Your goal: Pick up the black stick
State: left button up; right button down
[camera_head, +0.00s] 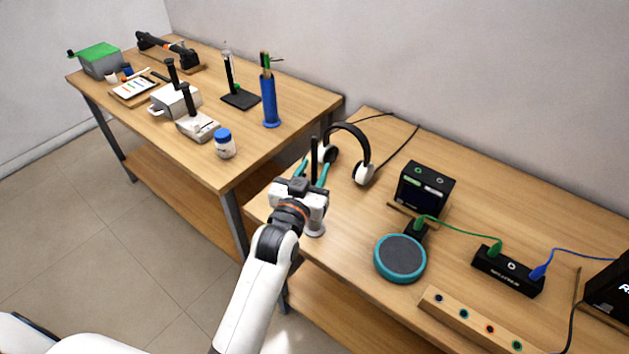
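A black stick (314,153) stands upright near the left edge of the near table. Its lower part is hidden behind my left gripper. My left gripper (314,170) is at the stick, with its two teal fingers spread apart, one on each side of it. The fingers look open, with gaps between them and the stick. A small white round base (315,229) shows below the gripper; whether the stick stands in it is hidden. My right gripper is not in view.
Headphones (362,173) stand just behind the gripper. To the right are a black box (426,187), a teal-rimmed disc (400,258), a wooden socket strip (476,318) and a black hub (508,270) with green and blue cables. A second table (280,108) holds lab items.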

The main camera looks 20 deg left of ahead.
pick_arm(q)
jog(key=w, duration=0.3)
jog(key=shift+w+f, duration=0.15)
jog(key=shift+w, duration=0.15)
jog(key=shift+s, duration=0.1)
jog(key=shift+c, duration=0.3)
grip_shut()
notch_tip(320, 180, up, 18)
jog(key=shift+b, duration=0.4)
